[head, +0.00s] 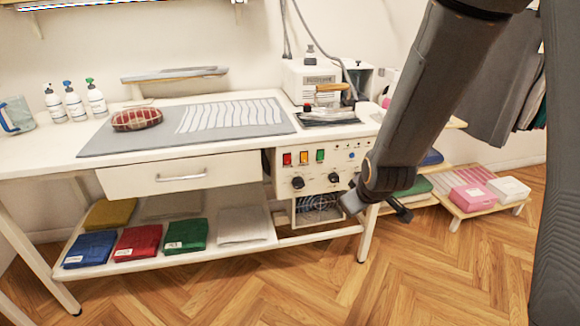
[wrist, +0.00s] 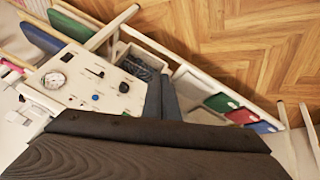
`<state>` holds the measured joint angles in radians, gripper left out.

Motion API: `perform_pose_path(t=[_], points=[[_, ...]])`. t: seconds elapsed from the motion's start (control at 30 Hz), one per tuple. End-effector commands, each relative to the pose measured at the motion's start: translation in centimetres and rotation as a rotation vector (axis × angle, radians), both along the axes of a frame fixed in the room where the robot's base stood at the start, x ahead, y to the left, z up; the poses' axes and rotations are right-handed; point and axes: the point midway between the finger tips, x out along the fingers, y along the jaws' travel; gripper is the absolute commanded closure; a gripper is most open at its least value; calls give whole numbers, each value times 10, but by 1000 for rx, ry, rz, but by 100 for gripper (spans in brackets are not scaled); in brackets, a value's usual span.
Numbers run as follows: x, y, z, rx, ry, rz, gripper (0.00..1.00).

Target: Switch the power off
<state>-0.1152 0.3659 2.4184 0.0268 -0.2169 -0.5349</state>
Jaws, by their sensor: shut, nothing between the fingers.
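The white control panel (head: 340,165) is under the right end of the table. It carries a red button (head: 287,159), an orange button (head: 304,157), a green button (head: 320,155) and black knobs (head: 298,183). I cannot tell which control is the power switch. In the wrist view the panel (wrist: 78,92) shows a round dial (wrist: 53,80), a blue knob (wrist: 95,97) and small black controls. My gripper (head: 350,200) is shut and empty, in front of the panel's lower right; its fingers show in the wrist view (wrist: 162,95). My arm hides the panel's right side in the head view.
A drawer (head: 180,176) is above the shelf. At right, a low stand (head: 462,209) holds a pink box (head: 474,197). The wooden floor in front is clear.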

Motion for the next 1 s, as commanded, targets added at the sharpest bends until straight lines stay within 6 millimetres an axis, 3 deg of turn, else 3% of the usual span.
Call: perform_pose_path(t=[0.03,0.2,0.4,0.7,1.0], points=[[21,11,-13,-32,-71,72,100],[86,50,-29,-183,-374,305,100],[126,95,-40,-415,-734,505,100],[121,134,-42,-727,-1115,611,100],[115,140,-39,-799,-1194,613,100]])
